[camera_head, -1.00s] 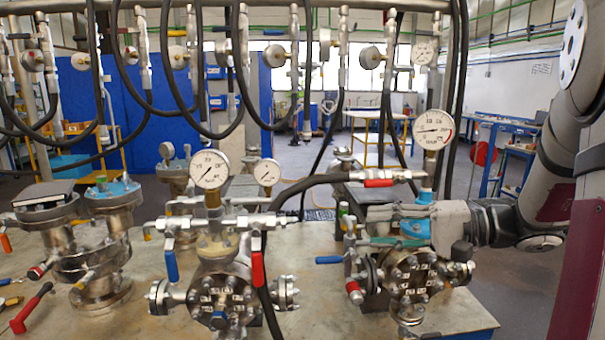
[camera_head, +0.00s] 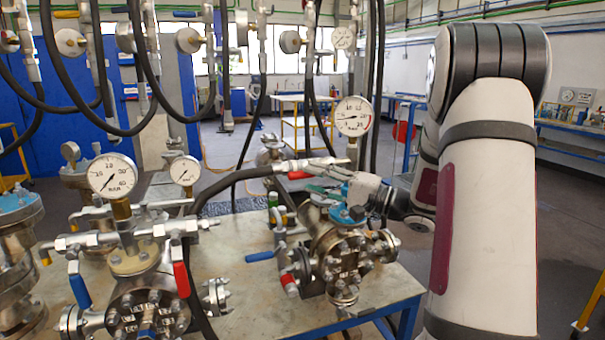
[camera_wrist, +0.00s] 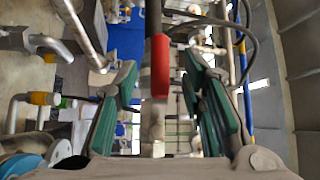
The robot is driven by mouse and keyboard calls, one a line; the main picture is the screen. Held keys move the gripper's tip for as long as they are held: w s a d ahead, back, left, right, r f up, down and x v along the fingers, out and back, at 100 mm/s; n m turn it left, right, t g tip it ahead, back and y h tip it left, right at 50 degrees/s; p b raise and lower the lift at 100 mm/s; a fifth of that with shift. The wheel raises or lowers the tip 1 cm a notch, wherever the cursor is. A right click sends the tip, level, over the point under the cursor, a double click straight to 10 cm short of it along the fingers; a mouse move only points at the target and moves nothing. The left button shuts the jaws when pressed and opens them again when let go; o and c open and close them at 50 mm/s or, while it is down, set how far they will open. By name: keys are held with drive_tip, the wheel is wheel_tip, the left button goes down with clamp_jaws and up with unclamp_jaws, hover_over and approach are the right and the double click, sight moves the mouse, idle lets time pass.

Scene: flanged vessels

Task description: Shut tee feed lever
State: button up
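The tee feed lever, a red handle (camera_head: 299,175), lies on the steel tee fitting where a black hose meets the pipe, below the round pressure gauge (camera_head: 353,116) of the right vessel (camera_head: 342,262). My gripper (camera_head: 318,182) is just right of and below the red handle, with its green-padded fingers pointing toward it. In the wrist view the red lever (camera_wrist: 160,68) stands between the two spread fingers (camera_wrist: 160,90), with a gap on each side. My gripper is open. Whether any pad touches the lever cannot be told from the head view.
A blue lever (camera_head: 262,256) and a red-tipped lever (camera_head: 289,284) sit on the right vessel's left side. The middle vessel (camera_head: 145,315) carries a red handle (camera_head: 181,279) and a blue handle (camera_head: 78,290). Black hoses hang overhead. Bare bench (camera_head: 250,290) shows between the vessels.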

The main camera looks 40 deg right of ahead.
sight(306, 177)
drive_tip(key=shift+x, duration=2.1)
clamp_jaws()
